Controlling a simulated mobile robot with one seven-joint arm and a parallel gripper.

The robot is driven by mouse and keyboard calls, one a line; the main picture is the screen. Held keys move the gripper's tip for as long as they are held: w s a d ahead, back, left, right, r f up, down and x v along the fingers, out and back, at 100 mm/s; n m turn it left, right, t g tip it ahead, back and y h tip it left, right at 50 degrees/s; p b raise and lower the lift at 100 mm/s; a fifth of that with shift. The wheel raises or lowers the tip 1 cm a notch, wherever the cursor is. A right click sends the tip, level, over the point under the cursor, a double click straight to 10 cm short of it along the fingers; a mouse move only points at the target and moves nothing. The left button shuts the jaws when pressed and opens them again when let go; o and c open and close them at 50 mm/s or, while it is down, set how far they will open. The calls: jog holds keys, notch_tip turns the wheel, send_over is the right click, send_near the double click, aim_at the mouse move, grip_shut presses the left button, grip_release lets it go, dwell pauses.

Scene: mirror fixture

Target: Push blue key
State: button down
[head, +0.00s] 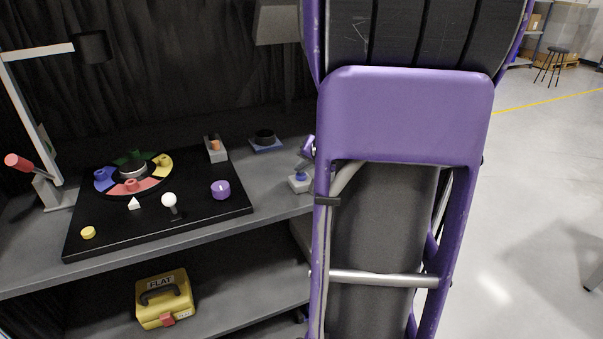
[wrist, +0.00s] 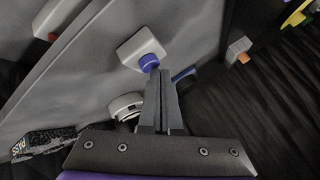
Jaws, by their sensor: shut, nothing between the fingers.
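A blue key (wrist: 148,61) sits as a round cap on a small pale box (wrist: 139,46) in the wrist view. In the head view the same key (head: 300,176) on its box (head: 298,186) shows just left of my purple arm frame. My gripper (wrist: 158,73) is shut and empty, its dark fingers side by side. The fingertips are right at the near edge of the blue key in the wrist view; whether they touch it I cannot tell. In the head view my gripper is mostly hidden by my arm, with only a small part near the key.
A black board (head: 215,208) holds a ring of coloured segments, a purple knob (head: 220,190) and a white ball (head: 169,200). A dial with a blue base (head: 265,143) stands behind the key. In the wrist view, a red button (wrist: 52,36) and a white round object (wrist: 125,104) are nearby.

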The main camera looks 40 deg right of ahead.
aim_at(303, 177)
jog(key=shift+f, duration=0.25)
jog(key=shift+r, duration=0.15)
jog(key=shift+r+p, duration=0.55)
jog(key=shift+r, duration=0.2)
notch_tip(303, 177, up, 6)
jog(key=p, duration=0.3)
jog(key=shift+p, duration=0.4)
